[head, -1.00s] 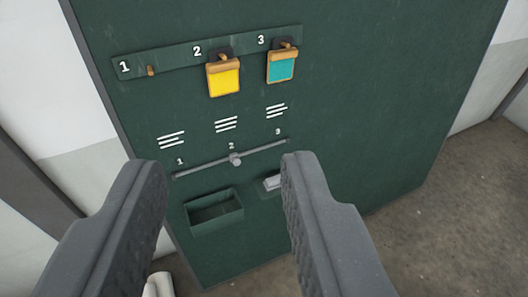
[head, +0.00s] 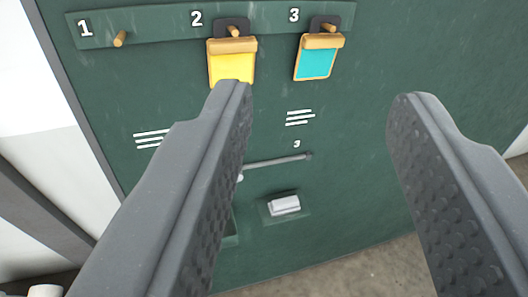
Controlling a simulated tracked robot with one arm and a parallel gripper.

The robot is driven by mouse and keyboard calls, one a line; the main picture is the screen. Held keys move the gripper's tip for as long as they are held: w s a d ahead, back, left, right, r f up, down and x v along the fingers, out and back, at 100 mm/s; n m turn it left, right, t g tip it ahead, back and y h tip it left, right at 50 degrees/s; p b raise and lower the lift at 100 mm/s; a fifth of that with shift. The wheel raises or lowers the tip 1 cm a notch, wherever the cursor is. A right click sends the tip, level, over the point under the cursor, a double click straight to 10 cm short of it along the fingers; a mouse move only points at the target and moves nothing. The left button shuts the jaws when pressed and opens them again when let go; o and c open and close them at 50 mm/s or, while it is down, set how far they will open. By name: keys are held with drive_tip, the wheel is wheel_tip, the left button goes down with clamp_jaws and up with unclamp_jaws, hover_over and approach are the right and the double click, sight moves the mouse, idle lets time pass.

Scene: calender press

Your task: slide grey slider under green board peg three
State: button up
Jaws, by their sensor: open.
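The yellow board (head: 231,62) hangs from peg 2; peg 1 (head: 120,39) is bare. Below, a thin grey rail (head: 280,161) runs toward its end under the small 3. A bit of the grey slider (head: 240,178) shows at the edge of my left finger; that finger hides the rest of it and the rail's left part. My gripper (head: 320,97) is open and empty, its fingers spread on either side of the rail's right end.
A light grey switch or lever (head: 285,205) sits in a recess below the rail. The recessed tray left of it is mostly hidden by my left finger. White walls flank the panel, with brown floor below.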

drive_tip(key=w+d+f+n+y+b, duration=0.1)
drive_tip(key=w+f, duration=0.8)
drive_tip(key=f, duration=0.3)
drive_tip(key=w+d+f+n+y+b, duration=0.1)
drive_tip(key=w+f, duration=0.7)
drive_tip(key=f, duration=0.3)
drive_tip(key=w+a+f+n+y+b, duration=0.1)
drive_tip(key=w+a+f+y, duration=0.15)
drive_tip(key=f, duration=1.15)
drive_tip(key=w+a+f+n+y, duration=0.1)
drive_tip(key=f+y, duration=0.2)
drive_tip(key=f, duration=1.1)
drive_tip(key=shift+t, duration=0.3)
drive_tip(key=x, duration=1.3)
drive_tip(key=shift+w+d+r, duration=0.1)
drive_tip(key=shift+d+r, duration=0.05)
drive_tip(key=shift+r, duration=0.05)
drive_tip(key=shift+w, duration=0.1)
